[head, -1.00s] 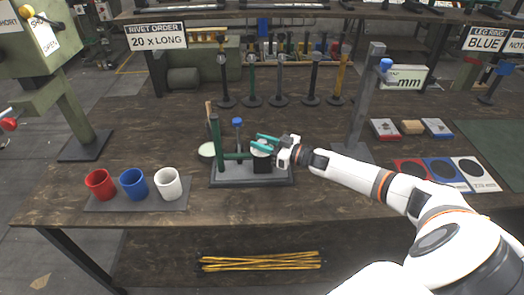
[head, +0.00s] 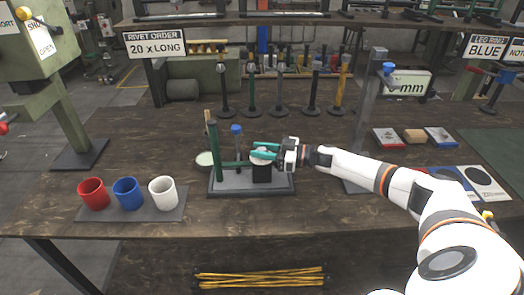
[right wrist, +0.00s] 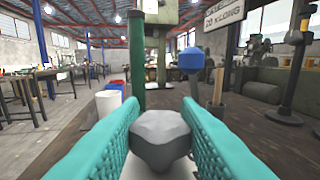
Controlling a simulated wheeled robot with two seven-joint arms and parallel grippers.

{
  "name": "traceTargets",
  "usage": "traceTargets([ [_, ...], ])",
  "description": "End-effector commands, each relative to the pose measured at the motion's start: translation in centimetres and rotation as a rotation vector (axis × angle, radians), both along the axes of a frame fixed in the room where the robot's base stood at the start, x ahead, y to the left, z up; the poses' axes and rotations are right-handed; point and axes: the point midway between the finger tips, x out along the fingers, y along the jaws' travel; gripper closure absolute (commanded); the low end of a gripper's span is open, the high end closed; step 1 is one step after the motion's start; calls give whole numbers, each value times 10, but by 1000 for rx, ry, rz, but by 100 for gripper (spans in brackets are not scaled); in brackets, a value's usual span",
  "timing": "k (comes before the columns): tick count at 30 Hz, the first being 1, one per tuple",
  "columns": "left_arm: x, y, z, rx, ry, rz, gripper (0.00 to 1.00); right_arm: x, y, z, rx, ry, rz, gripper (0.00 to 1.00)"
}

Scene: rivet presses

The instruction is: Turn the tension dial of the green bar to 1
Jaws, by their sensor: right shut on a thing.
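The green bar fixture stands on a grey base plate (head: 222,188) near the front middle of the bench. It has an upright green post (head: 214,150) and a low green crossbar (head: 236,164) that runs to a black block (head: 262,174). A pale dial face sits on top of the block; its marks are too small to read. My right gripper (head: 263,150) has its teal fingers around the grey dial knob (right wrist: 160,138), which fills the gap between the fingers in the right wrist view. My left gripper is out of view.
A blue-topped post (head: 236,140) stands behind the crossbar. Red (head: 93,194), blue (head: 128,194) and white (head: 163,193) cups stand on a mat at left. A grey column (head: 366,125) rises behind my right arm. Several rivet posts stand at the back.

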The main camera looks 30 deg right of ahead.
Motion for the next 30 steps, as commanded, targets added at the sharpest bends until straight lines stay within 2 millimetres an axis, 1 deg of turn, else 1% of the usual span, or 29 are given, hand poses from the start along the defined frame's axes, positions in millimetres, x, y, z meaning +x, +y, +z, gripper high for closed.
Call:
traceTargets([
  [1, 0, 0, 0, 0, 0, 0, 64, 0, 0, 1, 1, -1, 0, 66],
  [4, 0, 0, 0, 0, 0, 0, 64, 0, 0, 1, 1, -1, 0, 49],
  [12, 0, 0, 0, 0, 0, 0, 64, 0, 0, 0, 1, -1, 0, 48],
  [16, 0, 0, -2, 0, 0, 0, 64, -6, -6, -1, -1, 1, -1, 48],
  [20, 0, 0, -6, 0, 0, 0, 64, -21, -21, -3, -3, 3, -2, 48],
  [27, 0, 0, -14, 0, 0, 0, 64, -58, -57, -3, -3, 4, -2, 48],
  [30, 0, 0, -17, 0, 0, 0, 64, -71, -69, -3, -2, 4, -1, 48],
])
